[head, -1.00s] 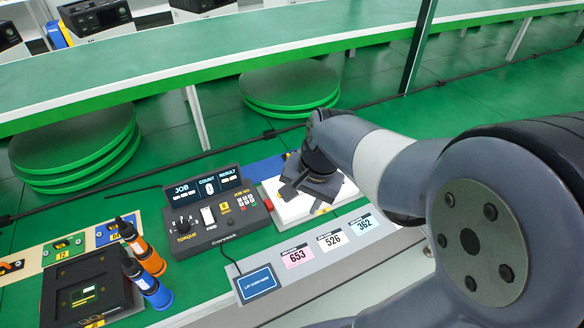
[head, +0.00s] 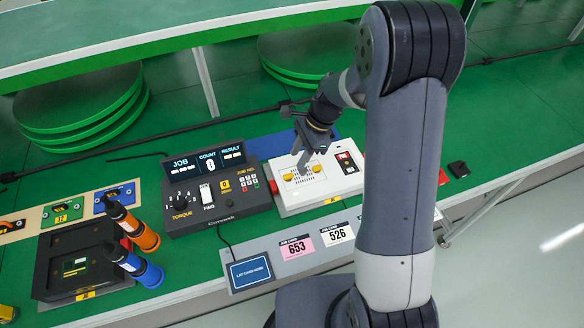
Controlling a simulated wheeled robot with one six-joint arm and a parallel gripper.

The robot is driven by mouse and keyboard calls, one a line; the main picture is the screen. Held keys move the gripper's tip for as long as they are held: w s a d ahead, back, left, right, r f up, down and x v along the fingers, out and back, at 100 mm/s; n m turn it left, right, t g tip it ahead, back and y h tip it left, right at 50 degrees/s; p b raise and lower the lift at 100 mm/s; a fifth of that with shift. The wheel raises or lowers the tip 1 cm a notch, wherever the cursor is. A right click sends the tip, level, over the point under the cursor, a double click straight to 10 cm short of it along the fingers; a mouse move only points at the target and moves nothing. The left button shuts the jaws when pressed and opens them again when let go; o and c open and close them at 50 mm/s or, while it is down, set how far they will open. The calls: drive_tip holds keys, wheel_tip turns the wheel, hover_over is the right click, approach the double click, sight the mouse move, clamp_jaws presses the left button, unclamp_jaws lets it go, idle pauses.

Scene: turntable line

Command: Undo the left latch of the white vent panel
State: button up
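The white vent panel (head: 302,195) lies on the bench right of the dark console, with dark slots in its middle. A yellow latch, the left one (head: 288,178), sits at the left of the slots. A second yellow latch, the right one (head: 315,169), sits on their other side.
The dark console (head: 213,190) with knob and display stands close on the left. A red-and-black switch (head: 346,162) is on the white unit's right. Job cards (head: 298,246) lie on the grey front ledge. Orange (head: 140,232) and blue (head: 136,266) drivers stand at left.

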sight(289, 175)
drive_tip(key=x, duration=0.7)
drive_tip(key=shift+f+p, duration=0.15)
drive_tip(key=shift+p, duration=0.15)
drive_tip(key=shift+c, duration=0.4)
clamp_jaws()
